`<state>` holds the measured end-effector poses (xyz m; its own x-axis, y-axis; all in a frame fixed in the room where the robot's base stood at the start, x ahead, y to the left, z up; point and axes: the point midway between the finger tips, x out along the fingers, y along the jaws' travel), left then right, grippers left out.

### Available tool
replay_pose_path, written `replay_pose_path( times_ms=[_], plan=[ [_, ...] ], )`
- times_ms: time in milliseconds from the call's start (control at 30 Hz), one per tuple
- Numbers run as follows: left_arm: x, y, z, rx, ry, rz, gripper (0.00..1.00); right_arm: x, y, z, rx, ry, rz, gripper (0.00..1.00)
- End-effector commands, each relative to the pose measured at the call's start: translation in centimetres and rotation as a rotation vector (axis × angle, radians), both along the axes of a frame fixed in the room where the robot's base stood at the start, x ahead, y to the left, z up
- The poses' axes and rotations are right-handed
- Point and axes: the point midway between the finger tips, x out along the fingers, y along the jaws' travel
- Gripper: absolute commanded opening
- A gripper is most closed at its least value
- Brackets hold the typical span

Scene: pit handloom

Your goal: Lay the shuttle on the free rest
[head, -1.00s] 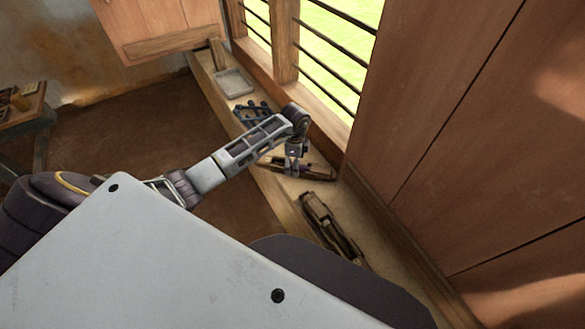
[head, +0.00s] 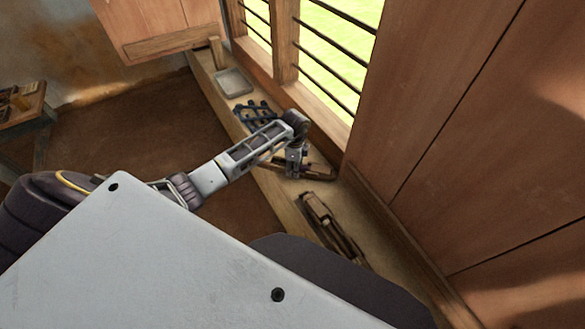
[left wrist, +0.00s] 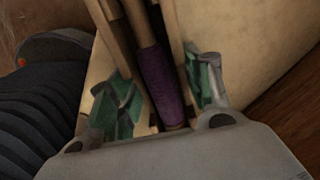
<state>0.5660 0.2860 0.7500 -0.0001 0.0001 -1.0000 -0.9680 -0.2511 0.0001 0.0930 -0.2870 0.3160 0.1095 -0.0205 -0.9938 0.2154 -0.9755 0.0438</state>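A wooden boat-shaped shuttle (head: 319,172) lies along the light wooden ledge under the barred window. In the left wrist view the shuttle's purple yarn bobbin (left wrist: 163,82) runs between its two wooden side walls. My left gripper (head: 293,174) is down at this shuttle; its green-padded fingers (left wrist: 168,92) stand one on each side of it. I cannot tell whether the pads press on the walls. The arm hides the shuttle's left part in the head view. A second shuttle-like wooden piece (head: 330,224) lies nearer on the ledge. My right gripper is not in view.
A dark blue rack-like object (head: 253,114) lies farther along the ledge (head: 284,209), and a grey tray (head: 233,82) lies beyond it. The barred window and a wooden panel (head: 455,130) bound the ledge on the right. A small table (head: 30,113) stands far left.

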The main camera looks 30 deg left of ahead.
Motion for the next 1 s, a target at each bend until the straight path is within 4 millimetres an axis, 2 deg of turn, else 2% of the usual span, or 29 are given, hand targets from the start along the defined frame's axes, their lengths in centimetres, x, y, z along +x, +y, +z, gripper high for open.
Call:
replay_pose_path(
  times_ms=[33,200,233,267,667,867,1000],
  plan=[
    [0.0,0.0,0.0,0.0,0.0,0.0,0.39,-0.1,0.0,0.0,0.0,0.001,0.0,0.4],
    [0.0,0.0,0.0,0.0,0.0,0.0,0.18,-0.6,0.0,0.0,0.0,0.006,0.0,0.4],
    [0.1,0.0,0.1,0.0,-0.001,0.0,0.18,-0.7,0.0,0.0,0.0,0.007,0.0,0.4],
    [0.1,0.0,0.1,0.0,-0.001,0.0,0.13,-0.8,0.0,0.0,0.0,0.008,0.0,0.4],
    [0.1,0.0,0.9,0.0,-0.003,0.0,0.13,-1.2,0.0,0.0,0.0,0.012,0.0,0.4],
    [0.1,0.1,3.0,0.001,-0.004,-0.001,0.13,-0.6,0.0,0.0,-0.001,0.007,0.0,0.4],
    [0.2,0.0,5.2,0.0,-0.005,0.0,0.13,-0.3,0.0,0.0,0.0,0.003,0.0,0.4]
  ],
)
